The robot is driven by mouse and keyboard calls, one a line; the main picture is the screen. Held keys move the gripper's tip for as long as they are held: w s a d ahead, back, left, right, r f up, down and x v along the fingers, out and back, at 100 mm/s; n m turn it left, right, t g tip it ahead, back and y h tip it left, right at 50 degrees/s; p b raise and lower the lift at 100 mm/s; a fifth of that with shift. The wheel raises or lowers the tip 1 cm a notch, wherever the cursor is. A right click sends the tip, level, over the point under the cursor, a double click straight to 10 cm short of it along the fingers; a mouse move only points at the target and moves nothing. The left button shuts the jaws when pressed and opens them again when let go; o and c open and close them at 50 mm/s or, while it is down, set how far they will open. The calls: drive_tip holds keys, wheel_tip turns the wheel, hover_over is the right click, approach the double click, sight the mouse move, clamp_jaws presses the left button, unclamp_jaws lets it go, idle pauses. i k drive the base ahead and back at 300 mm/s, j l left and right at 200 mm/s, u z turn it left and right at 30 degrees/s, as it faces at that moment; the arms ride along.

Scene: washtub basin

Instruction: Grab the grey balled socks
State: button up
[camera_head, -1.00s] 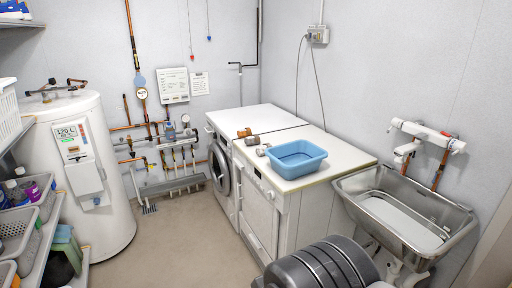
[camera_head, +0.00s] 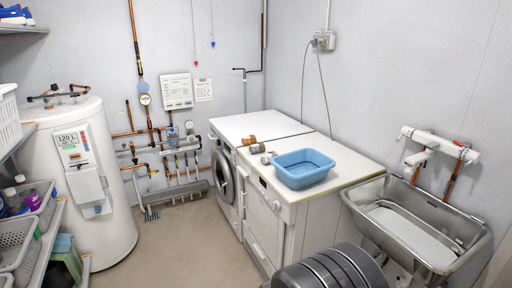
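Several small balled items sit on the white worktop beside the blue basin (camera_head: 304,183). The greyish one (camera_head: 257,148) looks like the grey balled socks, though it is small and its colour is hard to tell. An orange-brown ball (camera_head: 248,140) lies just behind it. A small pale item (camera_head: 267,159) lies in front of it, close to the basin's left side. My gripper is not in view. A dark grey ribbed part at the bottom edge looks like part of my arm.
The worktop (camera_head: 345,172) spans a front-loading washer (camera_head: 222,175) and a second white appliance. A steel sink (camera_head: 366,214) stands at right. A white water tank (camera_head: 105,165) and shelves with baskets (camera_head: 15,235) are at left. The floor (camera_head: 185,240) between is clear.

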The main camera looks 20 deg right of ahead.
sight(260, 146)
drive_tip(key=i+l+z, duration=0.1)
drive_tip(key=i, duration=0.45)
drive_tip(key=i+z, duration=0.15)
drive_tip(key=i, duration=0.45)
drive_tip(key=i+z, duration=0.1)
drive_tip(key=i, duration=0.45)
drive_tip(key=i+z, duration=0.15)
drive_tip(key=i, duration=0.4)
drive_tip(key=i+j+z, duration=0.1)
drive_tip(key=i, duration=0.5)
drive_tip(key=i+j+z, duration=0.1)
drive_tip(key=i+j, duration=0.2)
drive_tip(key=i, duration=0.25)
